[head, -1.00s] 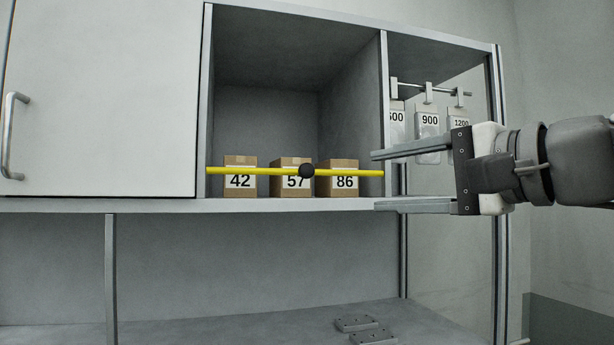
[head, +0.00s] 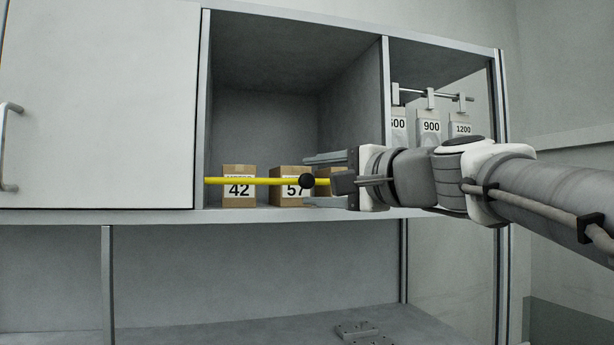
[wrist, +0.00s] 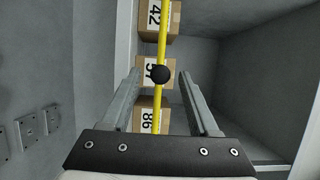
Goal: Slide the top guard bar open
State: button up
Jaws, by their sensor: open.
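The yellow guard bar (head: 250,181) runs level across the front of the open upper compartment, in front of the cardboard boxes. Its round black knob (head: 307,181) is in front of the box marked 57. My gripper (head: 306,180) is open, its fingers pointing left, one above and one below the bar at about the knob. In the wrist view the bar (wrist: 162,40) passes between the spread fingers (wrist: 157,84). The knob (wrist: 160,74) is close to the fingertips, near the middle of the gap. I see no finger touching it. My gripper hides the bar's right part in the head view.
Boxes marked 42 (head: 239,190) and 57 (head: 288,172) stand behind the bar; box 86 (wrist: 147,116) is partly hidden in the head view. A closed white door (head: 100,100) is at left. Hanging numbered tags (head: 430,127) are at right. Small metal blocks (head: 355,330) lie on the lower shelf.

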jog(key=shift+x, duration=1.35)
grip_shut()
dwell(0.4)
